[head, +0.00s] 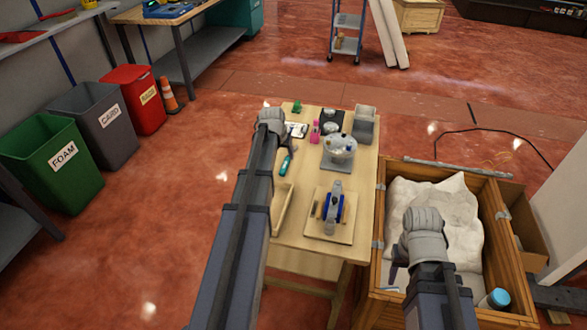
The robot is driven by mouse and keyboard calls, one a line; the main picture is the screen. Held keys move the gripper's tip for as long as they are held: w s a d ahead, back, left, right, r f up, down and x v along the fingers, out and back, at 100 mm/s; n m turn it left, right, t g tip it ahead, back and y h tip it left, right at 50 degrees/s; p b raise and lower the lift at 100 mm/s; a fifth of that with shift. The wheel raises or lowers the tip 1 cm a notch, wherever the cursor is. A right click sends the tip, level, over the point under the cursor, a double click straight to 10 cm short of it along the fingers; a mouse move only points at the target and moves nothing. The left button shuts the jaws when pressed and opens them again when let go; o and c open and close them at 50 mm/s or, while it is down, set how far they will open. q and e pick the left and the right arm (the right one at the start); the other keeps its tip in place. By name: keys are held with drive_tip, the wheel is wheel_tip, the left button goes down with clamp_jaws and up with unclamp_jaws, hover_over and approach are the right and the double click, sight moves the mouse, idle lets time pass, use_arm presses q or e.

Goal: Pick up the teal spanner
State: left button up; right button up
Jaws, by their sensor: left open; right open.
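A small teal item (286,165), which looks like the teal spanner, lies near the left side of the wooden table (364,180). My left arm partly crosses that side and may hide some of it. My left gripper (288,146) is open and empty, just beyond the teal item in the picture and apart from it as far as I can tell. My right gripper (394,274) is open and empty over the left part of the wooden crate (376,230), away from the spanner.
On the table, a board (321,231) holds a blue-and-grey assembly (334,204). Behind it stand a clear-domed device (339,148), a pink bottle (315,131) and a grey bin (363,128). White sheeting (430,210) and a blue-capped container (497,298) lie in the crate.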

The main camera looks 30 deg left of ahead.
sight(285, 165)
use_arm(q)
drive_tip(key=shift+s+b+x, duration=0.2)
drive_tip(key=shift+b+x, duration=3.45)
drive_tip(key=shift+x, duration=0.25)
drive_tip(key=shift+f, duration=0.2)
drive_tip(key=shift+c, duration=0.2)
clamp_jaws()
